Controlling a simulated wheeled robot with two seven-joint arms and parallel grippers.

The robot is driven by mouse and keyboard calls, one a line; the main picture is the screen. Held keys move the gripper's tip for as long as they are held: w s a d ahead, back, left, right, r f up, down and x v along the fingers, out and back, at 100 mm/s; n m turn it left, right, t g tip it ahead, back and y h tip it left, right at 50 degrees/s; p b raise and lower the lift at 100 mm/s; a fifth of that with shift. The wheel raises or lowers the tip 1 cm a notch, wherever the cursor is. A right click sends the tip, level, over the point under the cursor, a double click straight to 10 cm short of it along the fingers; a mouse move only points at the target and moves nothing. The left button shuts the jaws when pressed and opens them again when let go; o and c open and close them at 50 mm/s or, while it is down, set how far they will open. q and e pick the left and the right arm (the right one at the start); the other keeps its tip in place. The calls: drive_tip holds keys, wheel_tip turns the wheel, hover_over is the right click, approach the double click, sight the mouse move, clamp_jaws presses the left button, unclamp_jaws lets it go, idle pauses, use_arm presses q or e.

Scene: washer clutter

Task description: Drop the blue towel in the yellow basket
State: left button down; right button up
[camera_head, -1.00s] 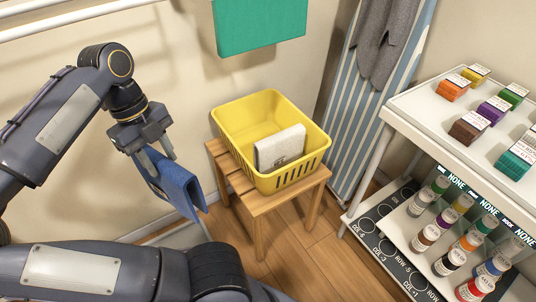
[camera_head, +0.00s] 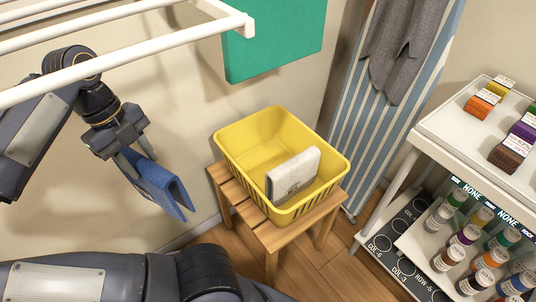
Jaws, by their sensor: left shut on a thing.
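The blue towel (camera_head: 160,186) is folded and hangs tilted from my left gripper (camera_head: 132,157), which is shut on its upper edge. The towel is in the air to the left of the yellow basket (camera_head: 226,143), apart from it. The basket stands on a wooden stool and has slotted sides. A white-grey folded cloth (camera_head: 293,174) leans inside the basket on its right side. The rest of the basket's inside looks empty. My right gripper is not in view; a dark arm link of mine crosses the bottom left.
The wooden stool (camera_head: 219,176) stands near the wall. White drying-rack bars (camera_head: 130,50) cross the upper left above my left arm. A striped ironing board (camera_head: 372,125) with grey garments and a white shelf (camera_head: 446,128) stand right.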

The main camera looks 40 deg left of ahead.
use_arm(q)
drive_tip(key=w+d+f+t, duration=0.1)
drive_tip(key=w+t, duration=0.2)
drive_tip(key=w, duration=0.7)
drive_tip(key=w+d+f+t, duration=0.1)
drive_tip(key=w+d+t, duration=0.1)
drive_tip(key=w, duration=0.7)
drive_tip(key=w+a+b+x, duration=0.1)
drive_tip(key=a+b+x, duration=0.2)
drive_tip(key=b+x, duration=0.65)
drive_tip(key=w+d+f+g+p, duration=0.1)
drive_tip(key=w+g+p, duration=0.4)
drive_tip(key=w+p, duration=0.7)
drive_tip(key=d+p, duration=0.1)
drive_tip(key=p, duration=0.5)
drive_tip(key=shift+d+f+g, duration=0.2)
drive_tip(key=shift+d+g, duration=0.05)
drive_tip(key=shift+g, duration=0.05)
